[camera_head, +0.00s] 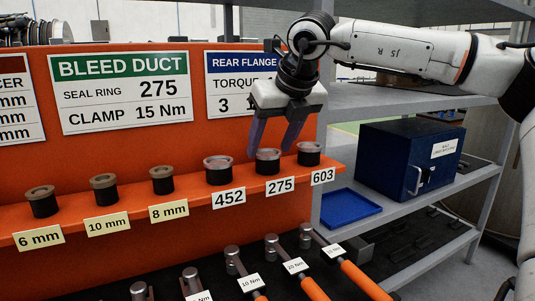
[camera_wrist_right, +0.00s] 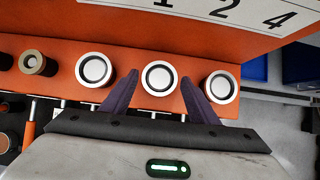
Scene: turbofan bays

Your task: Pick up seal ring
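The ring on the 275 spot (camera_head: 268,162), a pale ring on a dark round stand, is on the orange shelf between the 452 ring (camera_head: 219,170) and the 603 ring (camera_head: 308,154). My right gripper (camera_head: 270,150) points down over the 275 ring, its two dark fingers apart. In the right wrist view the 275 ring (camera_wrist_right: 160,77) lies between the open fingertips, with a gap on each side. The sign reads seal ring 275 for the bleed duct (camera_head: 120,90). My left gripper is not in view.
Smaller spacers (camera_head: 103,190) labelled 6, 10 and 8 mm stand left along the shelf. The 452 and 603 rings are close outside the fingers. Torque wrenches (camera_head: 290,265) lie below. A blue tray (camera_head: 349,208) and a dark blue box (camera_head: 405,160) are on the grey rack right.

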